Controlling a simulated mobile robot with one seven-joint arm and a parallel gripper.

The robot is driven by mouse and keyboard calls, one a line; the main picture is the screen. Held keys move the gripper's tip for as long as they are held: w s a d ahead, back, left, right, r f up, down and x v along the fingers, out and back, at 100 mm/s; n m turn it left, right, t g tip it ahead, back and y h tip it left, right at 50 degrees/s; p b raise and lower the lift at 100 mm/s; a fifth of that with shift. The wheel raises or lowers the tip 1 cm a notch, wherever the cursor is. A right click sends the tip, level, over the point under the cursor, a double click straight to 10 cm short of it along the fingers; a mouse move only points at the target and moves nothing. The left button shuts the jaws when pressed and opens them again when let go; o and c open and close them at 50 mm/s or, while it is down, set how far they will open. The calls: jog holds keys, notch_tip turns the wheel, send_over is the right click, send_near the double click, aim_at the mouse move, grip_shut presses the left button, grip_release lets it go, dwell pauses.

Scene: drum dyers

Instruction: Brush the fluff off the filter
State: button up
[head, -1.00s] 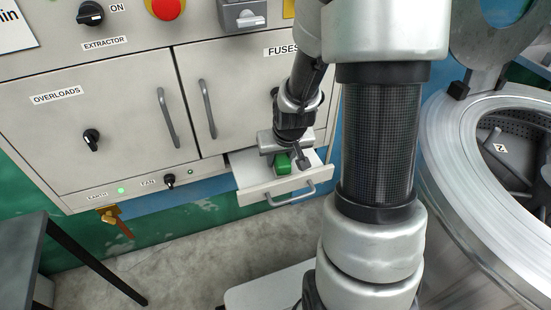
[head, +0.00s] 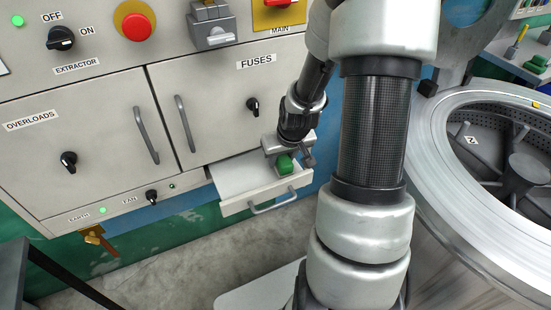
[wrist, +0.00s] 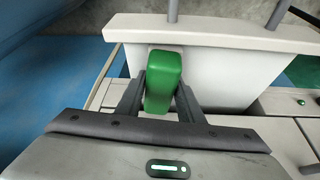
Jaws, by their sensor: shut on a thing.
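My gripper (head: 285,150) is shut on a green block-shaped thing (wrist: 163,80), with one dark finger on each side of it in the wrist view. The green thing also shows in the head view (head: 286,164), just under the gripper, over the right front part of a white open drawer (head: 234,180). It may be a brush handle, but its underside is hidden. I cannot tell whether it touches the drawer. No filter or fluff can be made out.
The drawer sticks out below a grey cabinet (head: 95,105) with switches, and has a bar handle (head: 273,201). A metal drum rim (head: 450,190) stands at the right. A dark stand (head: 12,270) is at the lower left. The floor (head: 190,262) before the cabinet is clear.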

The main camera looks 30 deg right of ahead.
aim_at(234, 181)
jog(key=shift+a+r+b, duration=0.1)
jog(key=shift+a+b, duration=0.6)
jog(key=shift+a, duration=1.1)
jog(key=shift+a+b, duration=0.35)
jog(key=shift+a, duration=0.25)
jog(key=shift+a+f+b, duration=0.2)
jog(key=shift+a+b, duration=0.55)
jog(key=shift+a, duration=1.05)
jog(key=shift+a+r, duration=0.15)
jog(key=shift+a, duration=1.1)
jog(key=shift+a, duration=1.3)
jog(key=shift+s+a+f, duration=0.1)
jog(key=shift+a+f, duration=0.1)
jog(key=shift+a, duration=0.25)
